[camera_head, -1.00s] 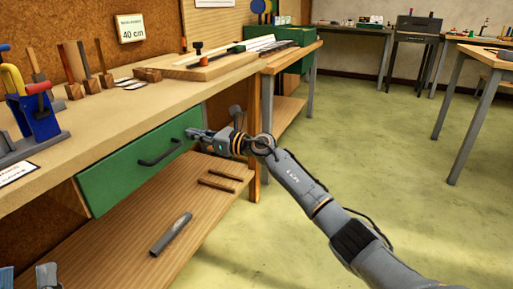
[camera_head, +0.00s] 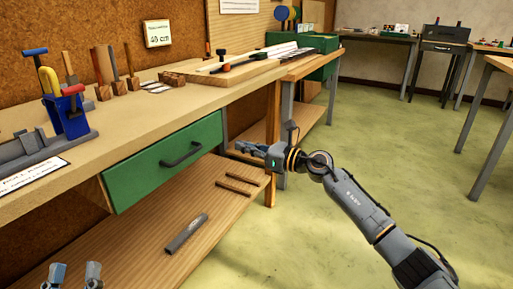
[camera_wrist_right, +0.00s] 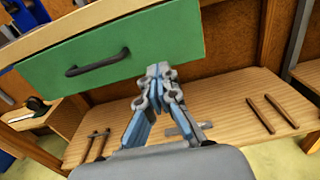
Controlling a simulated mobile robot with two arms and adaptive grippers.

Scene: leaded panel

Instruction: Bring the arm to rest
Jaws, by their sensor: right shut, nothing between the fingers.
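My right gripper (camera_head: 247,148) is in front of the bench, just right of the green drawer (camera_head: 150,172). Its fingers are shut with nothing between them; the fingertips meet in the right wrist view (camera_wrist_right: 160,72). In that view they overlap the lower edge of the drawer front (camera_wrist_right: 150,40). I cannot tell the exact gap to the drawer. The drawer looks closed and its dark handle (camera_head: 182,156) is free. My left gripper (camera_head: 74,275) shows only its fingertips at the bottom left of the head view, apart and empty.
The workbench top (camera_head: 130,125) holds a blue rack (camera_head: 70,115), wooden blocks and a board. The lower shelf (camera_head: 150,245) bears a grey metal bar (camera_head: 186,233) and dark wooden strips (camera_head: 235,183). A bench leg (camera_head: 271,150) stands beside the right gripper. Green floor at right is open.

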